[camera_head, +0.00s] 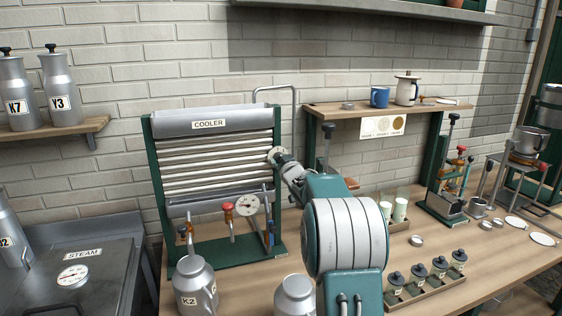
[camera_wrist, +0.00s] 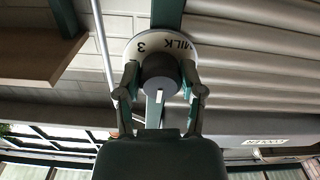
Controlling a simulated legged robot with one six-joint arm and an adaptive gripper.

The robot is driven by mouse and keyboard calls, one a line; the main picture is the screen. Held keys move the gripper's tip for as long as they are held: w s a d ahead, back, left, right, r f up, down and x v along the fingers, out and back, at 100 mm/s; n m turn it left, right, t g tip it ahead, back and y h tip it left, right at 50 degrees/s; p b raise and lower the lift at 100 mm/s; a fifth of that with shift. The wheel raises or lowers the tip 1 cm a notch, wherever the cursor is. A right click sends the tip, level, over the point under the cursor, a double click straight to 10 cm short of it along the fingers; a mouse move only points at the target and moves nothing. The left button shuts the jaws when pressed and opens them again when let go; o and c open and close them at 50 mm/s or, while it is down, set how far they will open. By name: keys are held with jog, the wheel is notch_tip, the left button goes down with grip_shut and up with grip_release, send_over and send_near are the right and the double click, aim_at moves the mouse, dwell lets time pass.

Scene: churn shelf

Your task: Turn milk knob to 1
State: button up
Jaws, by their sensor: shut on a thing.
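The milk knob (camera_wrist: 160,70) is a dark round knob in front of a white dial (camera_wrist: 178,42) marked "MILK" and "3". A pale mark shows on the knob's lower side in the wrist view. In the head view the dial (camera_head: 274,154) sits on the right post of the cooler (camera_head: 216,160). My gripper (camera_wrist: 160,76) has one finger on each side of the knob and is shut on it. In the head view my gripper (camera_head: 284,160) and arm hide much of the dial. The other dial numbers are hidden or unreadable.
A bent metal pipe (camera_head: 294,105) rises behind the cooler. Milk cans (camera_head: 194,287) stand in front.

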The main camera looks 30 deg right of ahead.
jog(key=shift+m, duration=0.4)
jog(key=m, duration=0.3)
jog(key=shift+m, duration=2.5)
jog(key=o, duration=1.2)
jog(key=shift+c, duration=0.2)
jog(key=shift+s, duration=0.1)
